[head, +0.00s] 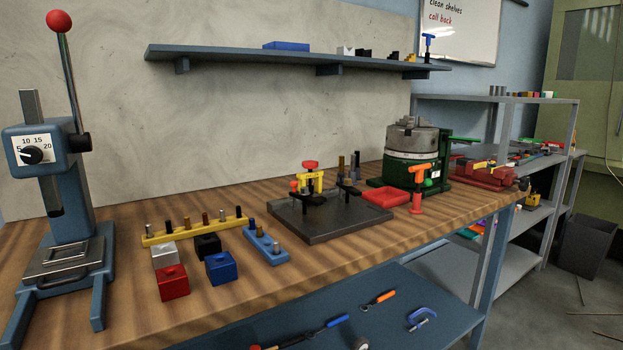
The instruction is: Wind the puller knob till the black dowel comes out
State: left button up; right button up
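A yellow puller (315,183) stands upright on a dark grey plate (345,228) in the middle of the bench. A red knob (310,164) sits on top of it. A smaller red knob (293,185) shows at its left side. Dark parts stand under and beside the puller on the plate. I cannot make out the black dowel under the puller at this size. Dark upright pins (341,168) stand behind the plate's right part. Neither of my grippers shows in the head view.
A blue press (68,190) stands at the left. A yellow pin rail (194,231), coloured blocks (172,283) and a blue pin rail (265,246) lie left of the plate. A red tray (387,197), an orange-red tool (417,190) and a green-based chuck (411,150) stand right.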

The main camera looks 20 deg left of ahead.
aim_at(310, 165)
jog(key=i+l, duration=0.75)
